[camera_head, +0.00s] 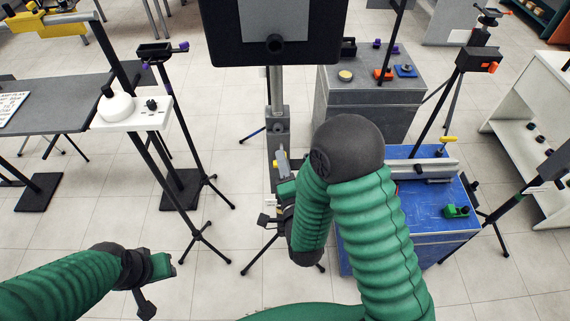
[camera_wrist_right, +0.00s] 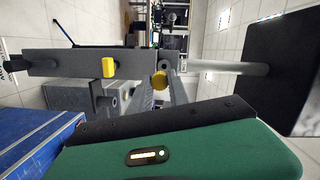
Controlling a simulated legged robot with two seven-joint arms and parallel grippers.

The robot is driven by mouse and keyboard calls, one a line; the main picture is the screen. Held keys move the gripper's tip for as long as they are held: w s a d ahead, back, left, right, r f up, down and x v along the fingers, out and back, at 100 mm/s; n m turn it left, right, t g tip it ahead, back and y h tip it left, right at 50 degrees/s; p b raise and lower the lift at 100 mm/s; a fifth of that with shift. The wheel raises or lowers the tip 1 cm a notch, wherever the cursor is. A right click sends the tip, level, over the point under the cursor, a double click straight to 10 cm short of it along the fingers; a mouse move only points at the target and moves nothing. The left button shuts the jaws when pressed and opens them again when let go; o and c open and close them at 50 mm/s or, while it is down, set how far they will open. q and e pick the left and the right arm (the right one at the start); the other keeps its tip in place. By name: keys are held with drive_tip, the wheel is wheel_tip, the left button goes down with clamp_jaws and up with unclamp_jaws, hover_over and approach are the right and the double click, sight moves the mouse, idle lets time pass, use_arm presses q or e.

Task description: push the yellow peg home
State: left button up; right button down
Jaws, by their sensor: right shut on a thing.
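A yellow peg (camera_wrist_right: 109,67) stands out from a grey housing (camera_wrist_right: 70,63) on the screen's post in the right wrist view. A round yellow knob (camera_wrist_right: 159,80) sits beside it, nearer the post. My left gripper (camera_head: 157,284) is open and empty, low at the left.
A dark screen (camera_head: 275,35) tops the post. A blue bench (camera_head: 400,225) with a grey rail (camera_head: 425,169) stands right of it, a grey cabinet (camera_head: 365,110) behind. Tripods (camera_head: 180,190) stand at the left. Bare floor lies between the tripods and the post.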

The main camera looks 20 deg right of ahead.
drive_tip(key=w, duration=0.2)
drive_tip(key=shift+w+a+r+b, duration=0.15)
drive_tip(key=shift+w+a+b, duration=0.15)
drive_tip(key=shift+w+a, duration=0.1)
drive_tip(key=shift+w+d, duration=0.1)
drive_tip(key=shift+w, duration=0.3)
drive_tip(key=shift+d+r, duration=0.1)
drive_tip(key=shift+d, duration=0.5)
use_arm(q)
drive_tip(key=shift+s+a+f+b, duration=0.2)
drive_tip(key=shift+a+f+b, duration=0.2)
drive_tip(key=shift+f, duration=0.35)
use_arm(e)
drive_tip(key=shift+a, duration=0.15)
use_arm(q)
drive_tip(key=shift+d, duration=0.1)
use_arm(e)
drive_tip(key=shift+w+d, duration=0.2)
drive_tip(key=shift+w, duration=0.05)
